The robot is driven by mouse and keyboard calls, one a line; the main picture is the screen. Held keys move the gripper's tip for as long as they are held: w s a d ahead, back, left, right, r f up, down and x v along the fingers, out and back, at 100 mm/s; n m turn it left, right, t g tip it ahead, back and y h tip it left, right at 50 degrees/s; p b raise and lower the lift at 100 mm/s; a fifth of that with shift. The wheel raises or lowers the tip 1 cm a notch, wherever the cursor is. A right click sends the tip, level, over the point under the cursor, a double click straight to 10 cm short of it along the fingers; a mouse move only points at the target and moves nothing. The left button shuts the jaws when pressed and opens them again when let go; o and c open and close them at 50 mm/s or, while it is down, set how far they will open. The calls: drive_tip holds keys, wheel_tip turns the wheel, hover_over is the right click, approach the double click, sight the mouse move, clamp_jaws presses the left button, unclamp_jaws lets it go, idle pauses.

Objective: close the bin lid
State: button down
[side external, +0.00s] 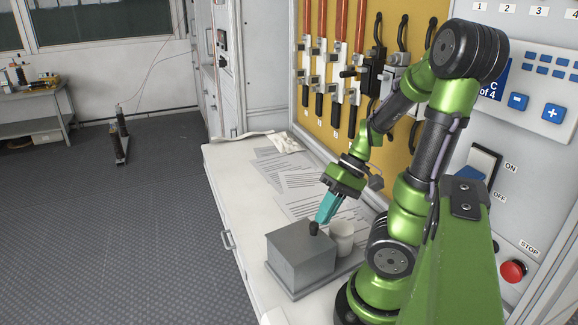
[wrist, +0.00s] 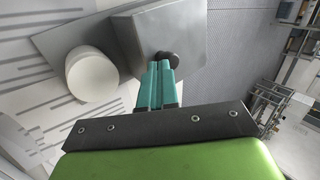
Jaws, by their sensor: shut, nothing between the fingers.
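The bin (side external: 300,265) is a grey box near the front of the white bench. Its grey lid (side external: 292,241) lies across the top with no visible gap in the side view, and it also shows in the wrist view (wrist: 180,28). A black knob (side external: 314,229) stands on the lid, and it is in the wrist view too (wrist: 167,60). My gripper (side external: 320,221) has teal fingers, shut together and empty. The fingertips (wrist: 159,66) are right at the knob; I cannot tell whether they touch it. The bin's inside is hidden.
A white cup (side external: 342,238) stands close beside the bin, and it also shows in the wrist view (wrist: 92,74). Printed papers (side external: 300,185) cover the bench behind. The yellow fuse panel (side external: 350,25) and control panel (side external: 540,100) rise along the right side.

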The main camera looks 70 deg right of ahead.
drive_tip(key=v, duration=0.7)
drive_tip(key=w+a+r+n+t+h, duration=0.1)
drive_tip(key=w+a+r+h, duration=0.1)
drive_tip(key=w+a, duration=0.3)
drive_tip(key=w+a+r+n+t+h, duration=0.1)
drive_tip(key=w+a+r, duration=0.3)
drive_tip(key=a, duration=0.9)
drive_tip(key=shift+w+a+r+n+t+h, duration=0.2)
drive_tip(key=shift+w+a+n+t+h, duration=0.3)
drive_tip(key=shift+w, duration=0.35)
drive_tip(key=shift+d, duration=0.1)
